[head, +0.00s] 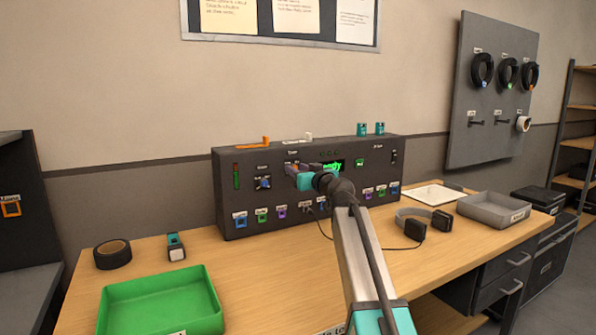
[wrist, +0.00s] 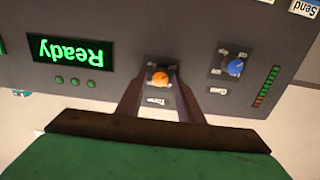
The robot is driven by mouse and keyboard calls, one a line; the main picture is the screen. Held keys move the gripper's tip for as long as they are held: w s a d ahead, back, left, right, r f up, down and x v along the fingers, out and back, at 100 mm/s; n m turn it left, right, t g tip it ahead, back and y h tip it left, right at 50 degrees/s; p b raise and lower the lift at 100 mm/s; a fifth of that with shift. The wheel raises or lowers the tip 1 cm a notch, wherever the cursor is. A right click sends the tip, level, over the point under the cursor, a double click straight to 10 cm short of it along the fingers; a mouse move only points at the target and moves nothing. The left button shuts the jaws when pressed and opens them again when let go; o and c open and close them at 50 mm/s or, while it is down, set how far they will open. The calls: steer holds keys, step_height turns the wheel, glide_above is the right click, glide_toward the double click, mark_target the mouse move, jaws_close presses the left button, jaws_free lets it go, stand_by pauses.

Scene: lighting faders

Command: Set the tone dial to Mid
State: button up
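The tone dial is an orange knob (wrist: 160,77) on the dark console (head: 230,205). In the wrist view, which shows the panel upside down, its "Tone" label lies below it. The marks around it are too small to read, so I cannot tell its setting. My gripper (wrist: 161,80) is at the panel with one finger on each side of the knob. The fingers look open, with a narrow gap around the knob. In the head view my gripper (head: 298,172) hides the dial.
A blue gain dial (wrist: 233,66) sits beside the tone dial, next to a level meter (wrist: 266,87). A green display (wrist: 70,51) reads "Ready". Coloured switches line the console's lower edge. Headphones (head: 416,228), a green tray (head: 118,300) and a grey tray (head: 492,211) are on the bench.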

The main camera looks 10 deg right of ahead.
jaws_close()
